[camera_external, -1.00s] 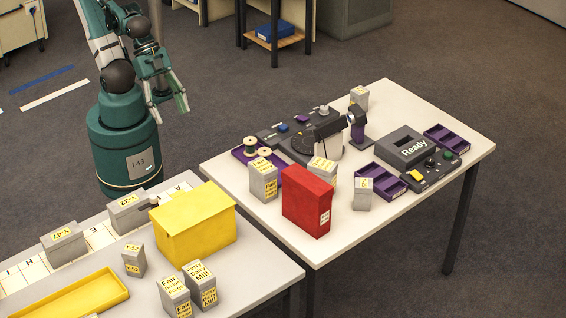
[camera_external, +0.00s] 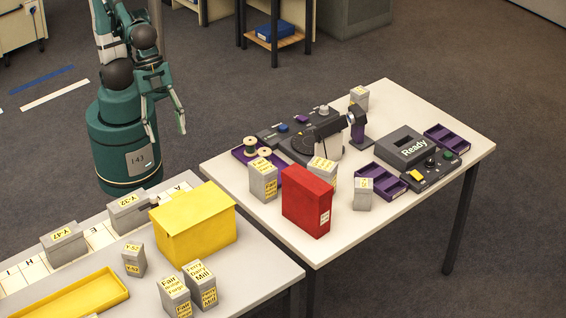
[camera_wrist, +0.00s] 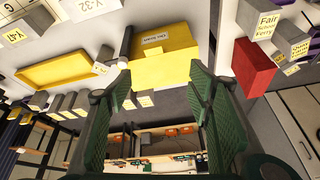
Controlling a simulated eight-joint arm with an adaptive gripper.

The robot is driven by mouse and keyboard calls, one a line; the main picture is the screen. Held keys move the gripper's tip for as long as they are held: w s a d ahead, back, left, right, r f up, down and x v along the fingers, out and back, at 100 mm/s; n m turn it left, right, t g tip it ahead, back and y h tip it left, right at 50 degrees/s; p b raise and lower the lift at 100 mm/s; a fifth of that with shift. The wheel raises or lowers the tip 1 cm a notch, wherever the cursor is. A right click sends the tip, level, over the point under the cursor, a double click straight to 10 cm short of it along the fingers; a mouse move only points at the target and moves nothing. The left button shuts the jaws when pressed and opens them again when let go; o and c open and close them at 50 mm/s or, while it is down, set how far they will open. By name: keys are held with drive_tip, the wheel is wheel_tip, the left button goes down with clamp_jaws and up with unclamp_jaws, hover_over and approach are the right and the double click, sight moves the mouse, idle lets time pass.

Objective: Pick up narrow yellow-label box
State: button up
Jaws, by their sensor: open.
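Several grey boxes carry yellow labels, and I cannot tell for certain which is the narrow one. A small slim one (camera_external: 133,260) stands left of the big yellow box. Two taller ones, a left (camera_external: 174,297) and a right (camera_external: 201,286), stand near the front edge. On the far table are a box beside the spools (camera_external: 263,181), one behind the red box (camera_external: 322,170) and a small one (camera_external: 363,195). My gripper (camera_external: 167,130) is open and empty in the air behind the tables, apart from every box. Its green fingers (camera_wrist: 160,72) spread wide in the wrist view.
The yellow box (camera_external: 197,226) and yellow tray (camera_external: 70,299) occupy the near table. The red box (camera_external: 306,201) stands at the far table's near edge, with purple trays (camera_external: 381,181) and a "Ready" device (camera_external: 408,148) beyond. Air around my gripper is clear.

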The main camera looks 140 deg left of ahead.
drive_tip(key=w+d+f+m+g+p, duration=0.1)
drive_tip(key=w+d+f+m+g, duration=0.1)
drive_tip(key=w+d, duration=0.45)
drive_tip(key=m+g+p, duration=0.3)
drive_tip(key=m, duration=0.2)
hover_over(132, 248)
drive_tip(key=shift+y, duration=0.3)
drive_tip(key=f, duration=1.5)
drive_tip(key=shift+a+f, duration=0.15)
drive_tip(key=shift+a, duration=0.15)
drive_tip(key=shift+d+f, duration=0.25)
drive_tip(key=shift+f, duration=0.15)
drive_tip(key=shift+f, duration=1.15)
drive_tip(key=shift+f, duration=0.1)
drive_tip(key=shift+f+b, duration=0.4)
drive_tip(key=shift+f, duration=2.1)
drive_tip(key=shift+c, duration=0.4)
